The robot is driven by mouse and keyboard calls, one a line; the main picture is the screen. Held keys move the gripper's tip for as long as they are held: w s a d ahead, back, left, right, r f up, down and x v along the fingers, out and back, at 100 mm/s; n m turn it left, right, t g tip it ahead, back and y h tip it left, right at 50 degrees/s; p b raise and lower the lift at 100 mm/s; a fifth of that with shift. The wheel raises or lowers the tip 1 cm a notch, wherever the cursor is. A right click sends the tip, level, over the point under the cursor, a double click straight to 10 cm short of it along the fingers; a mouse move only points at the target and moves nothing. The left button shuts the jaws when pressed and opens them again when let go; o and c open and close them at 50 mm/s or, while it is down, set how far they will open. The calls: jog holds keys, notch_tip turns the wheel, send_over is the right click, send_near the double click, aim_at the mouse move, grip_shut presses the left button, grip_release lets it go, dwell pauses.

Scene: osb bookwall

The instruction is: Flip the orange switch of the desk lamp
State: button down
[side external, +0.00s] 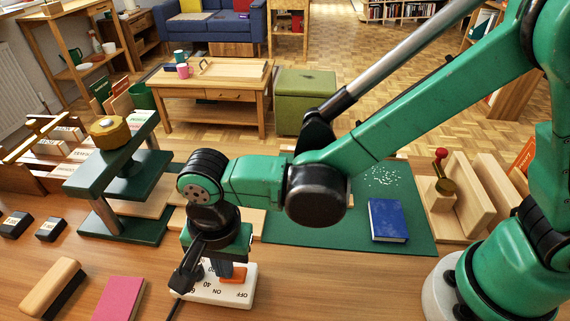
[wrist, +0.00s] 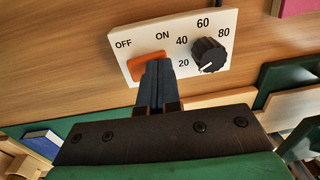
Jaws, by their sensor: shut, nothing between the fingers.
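The orange switch (wrist: 140,68) is set in a white control box (wrist: 188,24) marked OFF, ON and 20 to 80. A black dial (wrist: 209,56) sits to its right in the wrist view. My gripper (wrist: 157,64) is shut and empty. Its dark fingertips overlap the right, ON-side part of the switch; I cannot tell whether they touch it. In the side view, my gripper (side external: 238,270) points down over the box (side external: 213,290), with the orange switch (side external: 228,278) partly hidden beside the fingers. The switch's tilt is unclear, and I cannot make out a lamp head.
A dark green stand (side external: 150,230) with a brass hexagonal object (side external: 110,132) stands behind left. A brush-like block (side external: 48,290) and a pink book (side external: 120,299) lie left of the box. A blue book (side external: 387,220) lies on the green mat (side external: 290,233) to the right.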

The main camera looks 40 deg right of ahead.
aim_at(235, 272)
jog(key=shift+s+f, duration=0.1)
jog(key=shift+s+d+r, duration=0.2)
jog(key=shift+s+d, duration=0.3)
jog(key=shift+d, duration=0.05)
dwell(0.3)
notch_tip(235, 272, up, 14)
jog(key=shift+s+d, duration=0.3)
jog(key=shift+d, duration=0.05)
dwell(0.4)
jog(key=shift+w+a, duration=0.35)
jog(key=shift+w, duration=0.2)
